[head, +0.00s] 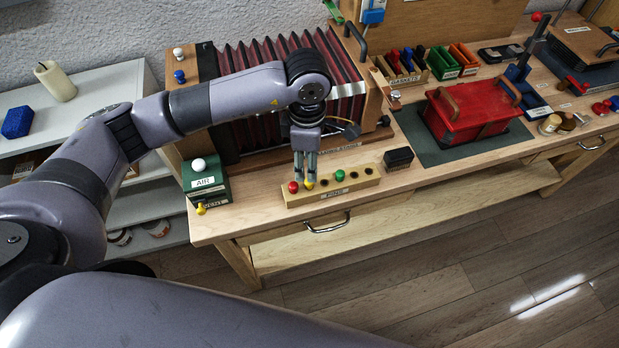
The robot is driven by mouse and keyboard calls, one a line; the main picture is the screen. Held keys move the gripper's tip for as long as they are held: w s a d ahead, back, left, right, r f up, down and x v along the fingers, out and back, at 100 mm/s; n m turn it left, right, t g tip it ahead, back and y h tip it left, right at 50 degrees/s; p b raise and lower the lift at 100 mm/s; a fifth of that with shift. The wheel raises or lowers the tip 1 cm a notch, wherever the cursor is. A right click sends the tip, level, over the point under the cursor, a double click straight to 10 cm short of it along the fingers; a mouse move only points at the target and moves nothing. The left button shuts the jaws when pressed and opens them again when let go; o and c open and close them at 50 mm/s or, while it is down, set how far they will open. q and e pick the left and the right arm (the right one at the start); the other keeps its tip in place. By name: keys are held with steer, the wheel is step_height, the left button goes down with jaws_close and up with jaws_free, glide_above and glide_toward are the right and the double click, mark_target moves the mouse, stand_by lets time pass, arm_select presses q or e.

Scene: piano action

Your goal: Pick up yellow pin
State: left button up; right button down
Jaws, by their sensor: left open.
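The yellow pin (309,185) stands in a wooden block labelled PINS (325,198) near the front edge of the workbench. A red pin (293,187) is to its left and a green pin (340,175) is to its right in the same block. My left gripper (305,178) points down over the block with its fingers apart. Its fingertips are right at the yellow pin's head and partly cover it. I cannot tell whether they touch it. My right gripper is not in view.
A dark red bellows (245,58) stands behind the block. A green AIR box (204,178) is to the left and a small black block (398,158) to the right. A red case (470,112) on a green mat lies farther right. The bench front has a drawer handle (327,226).

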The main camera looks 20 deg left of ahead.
mark_target(309, 187)
arm_select(q)
steer(key=shift+s+f, duration=0.1)
steer(key=shift+f, duration=0.5)
steer(key=shift+f+p, duration=0.25)
steer(key=shift+p, duration=0.1)
steer(key=f+p, duration=0.1)
steer(key=f, duration=0.2)
steer(key=shift+s+d+f+p, duration=0.1)
steer(key=shift+d+f+p, duration=0.1)
steer(key=shift+f+p, duration=0.2)
steer(key=shift+f, duration=0.5)
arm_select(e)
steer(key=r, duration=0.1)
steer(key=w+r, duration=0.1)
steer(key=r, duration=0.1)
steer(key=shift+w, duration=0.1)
arm_select(q)
steer(key=shift+c, duration=0.4)
steer(key=c, duration=0.9)
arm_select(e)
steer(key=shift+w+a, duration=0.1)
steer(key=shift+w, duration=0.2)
arm_select(q)
steer(key=shift+r, duration=0.15)
